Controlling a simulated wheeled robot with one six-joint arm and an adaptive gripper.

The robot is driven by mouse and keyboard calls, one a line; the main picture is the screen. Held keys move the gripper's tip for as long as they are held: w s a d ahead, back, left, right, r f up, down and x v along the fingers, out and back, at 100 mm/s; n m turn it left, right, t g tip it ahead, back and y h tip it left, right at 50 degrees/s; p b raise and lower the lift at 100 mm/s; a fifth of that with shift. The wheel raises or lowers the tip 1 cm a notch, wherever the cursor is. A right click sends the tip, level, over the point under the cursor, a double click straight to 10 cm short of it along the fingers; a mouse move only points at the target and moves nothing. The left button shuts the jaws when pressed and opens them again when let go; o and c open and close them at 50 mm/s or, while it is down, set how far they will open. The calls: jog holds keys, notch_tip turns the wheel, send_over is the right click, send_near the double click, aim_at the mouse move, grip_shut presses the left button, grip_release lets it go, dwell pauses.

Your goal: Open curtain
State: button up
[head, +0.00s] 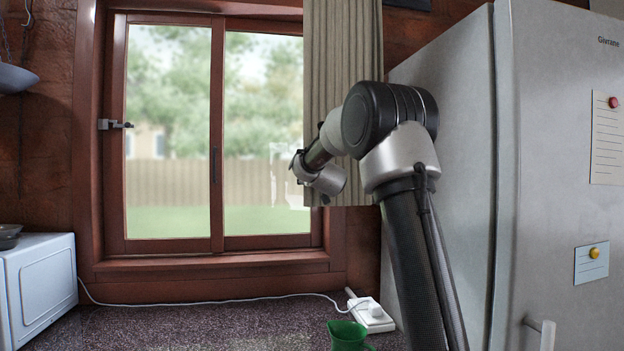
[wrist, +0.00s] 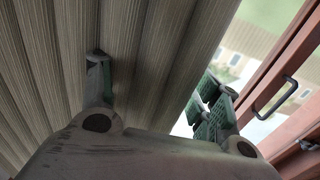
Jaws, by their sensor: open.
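The curtain (head: 335,60) is a grey-beige pleated cloth hanging over the right end of the window (head: 168,130); most of the glass is uncovered. In the wrist view the curtain (wrist: 150,50) fills the left and middle. My gripper (head: 298,165) is at the curtain's left edge, low down, partly hidden by my own wrist. In the wrist view my gripper (wrist: 155,95) is open. Its left finger lies against or just before the folds, and its right green-padded finger is beyond the curtain's edge, over the glass. I cannot tell whether cloth touches both fingers.
A fridge (head: 445,110) stands close on the right. A white microwave (head: 38,290) is at the left of the speckled counter (head: 225,325). A green cup (head: 347,336) and a white power strip (head: 370,315) with a cable are below the curtain. The window's left front is free.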

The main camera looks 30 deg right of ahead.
jog(key=shift+s, duration=0.1)
jog(key=v, duration=1.1)
jog(key=shift+s, duration=0.35)
jog(key=shift+a, duration=0.15)
jog(key=s+a+f+n+g+y, duration=0.1)
jog(key=s+a+f+g+y, duration=0.3)
jog(key=f, duration=0.5)
jog(key=s+a+f+g+y, duration=0.1)
jog(key=s+a+f+g, duration=0.25)
jog(key=s+f, duration=0.35)
jog(key=s+a+f+n+g, duration=0.1)
jog(key=s+f, duration=0.3)
jog(key=s, duration=1.1)
jog(key=s+a+f+n+g, duration=0.1)
jog(key=s+f+g, duration=0.3)
jog(key=s, duration=1)
jog(key=shift+s+a+g, duration=0.35)
jog(key=shift+s, duration=0.05)
